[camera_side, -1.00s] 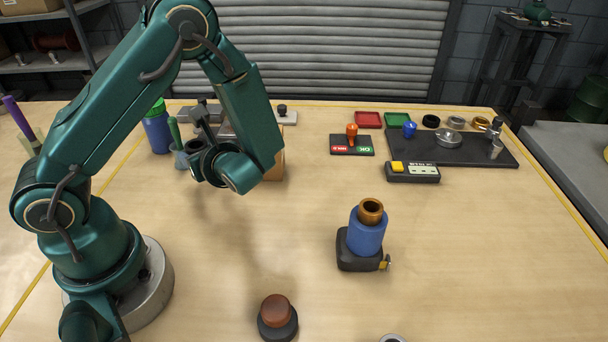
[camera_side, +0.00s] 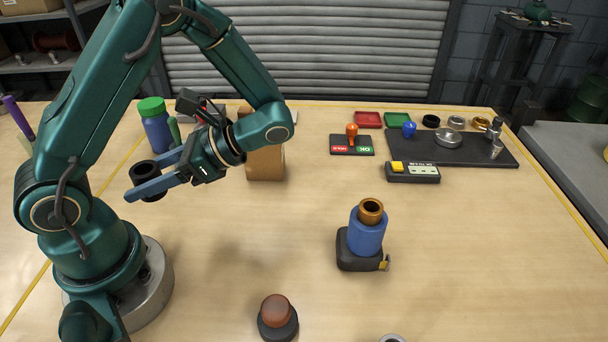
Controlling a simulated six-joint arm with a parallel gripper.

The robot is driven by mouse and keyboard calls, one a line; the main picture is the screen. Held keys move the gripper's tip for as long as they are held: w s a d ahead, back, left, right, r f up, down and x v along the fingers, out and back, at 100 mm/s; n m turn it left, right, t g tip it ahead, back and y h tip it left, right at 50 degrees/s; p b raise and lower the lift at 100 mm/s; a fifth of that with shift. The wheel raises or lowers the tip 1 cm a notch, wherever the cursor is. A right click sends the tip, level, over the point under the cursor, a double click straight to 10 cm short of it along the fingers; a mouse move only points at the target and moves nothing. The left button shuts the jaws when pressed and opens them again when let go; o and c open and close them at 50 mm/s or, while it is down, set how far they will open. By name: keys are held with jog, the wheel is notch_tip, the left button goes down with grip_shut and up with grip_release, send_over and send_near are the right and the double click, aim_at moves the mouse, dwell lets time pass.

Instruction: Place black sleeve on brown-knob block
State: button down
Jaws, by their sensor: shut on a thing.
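My gripper (camera_side: 150,184) is at the left, raised above the table and pointing left. Its two blue fingers are shut on the black sleeve (camera_side: 145,174), a short dark ring with an open top. Part of the sleeve is hidden by the fingers. The brown-knob block (camera_side: 278,325), a brown rounded knob on a dark round base, stands at the front middle of the table. My gripper is well to its left and behind it, apart from it.
A blue cylinder with a copper ring (camera_side: 367,232) stands on a dark block (camera_side: 356,258) at centre right. A cardboard-brown box (camera_side: 265,162) stands behind my gripper, with a green-capped blue bottle (camera_side: 156,130) to its left. Stamps and a dark tray (camera_side: 470,152) lie at the back right.

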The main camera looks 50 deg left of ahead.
jog(key=d+r+n+g+h, duration=0.2)
jog(key=d+n+h, duration=0.8)
jog(key=d+h, duration=0.1)
jog(key=w+d+r+n+t+h, duration=0.2)
jog(key=w+d+r+n+h, duration=0.1)
jog(key=d+n+h, duration=0.1)
jog(key=n+t+h, duration=0.3)
jog(key=n+h, duration=0.1)
send_over(275, 308)
notch_tip(275, 308, down, 5)
jog(key=shift+r, duration=0.2)
jog(key=shift+f, duration=1.95)
jog(key=shift+f, duration=0.1)
jog(key=shift+c, duration=1.3)
grip_release()
